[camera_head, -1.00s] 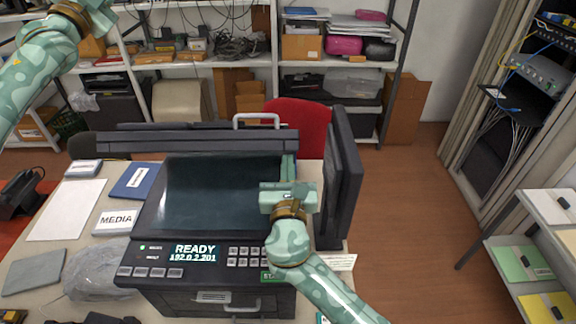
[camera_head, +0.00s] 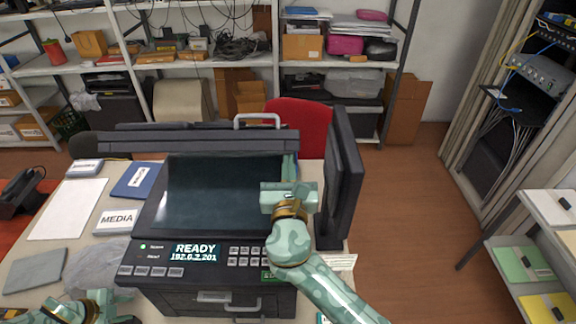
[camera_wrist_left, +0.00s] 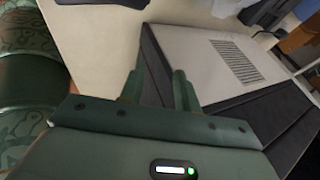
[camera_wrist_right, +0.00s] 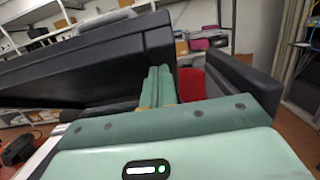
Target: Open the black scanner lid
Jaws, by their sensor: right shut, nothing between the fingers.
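The black scanner lid (camera_head: 200,142) stands raised at the back of the machine, seen nearly edge-on, with a pale handle (camera_head: 257,119) on top. The dark glass (camera_head: 220,190) in front of it is uncovered. My right gripper (camera_head: 290,165) is shut and empty over the glass's right rear corner, by the lid's right end. In the right wrist view a dark slab (camera_wrist_right: 80,65), apparently the lid, slants behind its closed fingers; contact cannot be told. My left gripper is low at the front left, its hand partly cut off; the left wrist view shows its fingers (camera_wrist_left: 158,88) apart and empty.
A black panel (camera_head: 342,175) stands upright at the machine's right side. The control panel (camera_head: 195,252) reads READY. A MEDIA box (camera_head: 117,221), a blue folder (camera_head: 137,182) and paper (camera_head: 67,209) lie to the left. A red chair (camera_head: 305,125) is behind.

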